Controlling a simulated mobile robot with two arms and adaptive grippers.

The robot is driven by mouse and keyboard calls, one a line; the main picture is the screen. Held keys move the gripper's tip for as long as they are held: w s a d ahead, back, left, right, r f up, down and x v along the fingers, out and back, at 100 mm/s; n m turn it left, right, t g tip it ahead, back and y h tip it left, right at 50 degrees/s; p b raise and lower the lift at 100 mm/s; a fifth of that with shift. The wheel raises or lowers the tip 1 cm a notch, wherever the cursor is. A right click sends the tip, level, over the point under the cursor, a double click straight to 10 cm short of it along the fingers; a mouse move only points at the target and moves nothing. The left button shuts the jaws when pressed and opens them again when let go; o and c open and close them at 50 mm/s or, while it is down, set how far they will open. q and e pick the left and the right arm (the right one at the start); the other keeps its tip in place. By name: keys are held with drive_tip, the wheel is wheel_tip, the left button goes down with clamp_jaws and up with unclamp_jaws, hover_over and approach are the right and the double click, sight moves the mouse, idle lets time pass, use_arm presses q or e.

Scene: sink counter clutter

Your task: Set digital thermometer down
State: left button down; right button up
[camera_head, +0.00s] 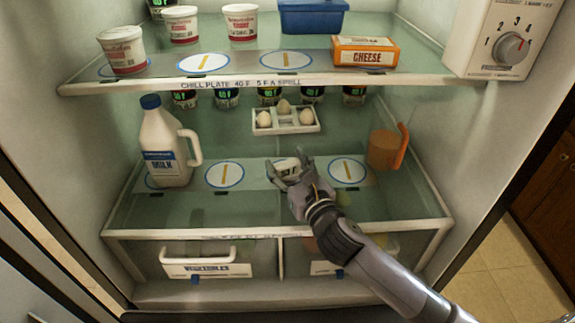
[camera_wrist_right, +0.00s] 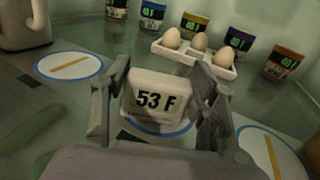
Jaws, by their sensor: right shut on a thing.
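The digital thermometer (camera_head: 287,167) is a small white block. In the right wrist view its face (camera_wrist_right: 156,100) reads "53 F". My right gripper (camera_head: 290,176) is shut on it, with one finger on each side, over the middle of the lower glass shelf. A blue-rimmed disc (camera_wrist_right: 160,128) shows partly beneath it in the right wrist view; I cannot tell whether the thermometer touches the shelf. Similar marked discs lie to the left (camera_head: 224,175) and right (camera_head: 348,172) of it. My left gripper is not in view.
A milk jug (camera_head: 165,145) stands at left, an orange jug (camera_head: 383,150) at right. An egg tray (camera_head: 285,122) and several labelled jars (camera_wrist_right: 285,62) stand behind. The upper shelf (camera_head: 260,82) holds tubs and a cheese box (camera_head: 365,51). Drawers (camera_head: 205,262) lie below.

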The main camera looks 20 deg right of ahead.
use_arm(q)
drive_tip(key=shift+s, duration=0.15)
use_arm(e)
drive_tip(key=shift+f, duration=0.15)
drive_tip(key=o, duration=1.3)
drive_tip(key=shift+c, duration=0.2)
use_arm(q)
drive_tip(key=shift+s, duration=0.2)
use_arm(e)
drive_tip(key=shift+r, duration=0.25)
drive_tip(key=s, duration=0.3)
drive_tip(key=s+d+b, duration=0.1)
drive_tip(key=s, duration=0.7)
drive_tip(key=shift+s+d+f+b, duration=0.15)
drive_tip(key=shift+b, duration=0.15)
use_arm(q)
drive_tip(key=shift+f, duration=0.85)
use_arm(e)
drive_tip(key=shift+s, duration=0.35)
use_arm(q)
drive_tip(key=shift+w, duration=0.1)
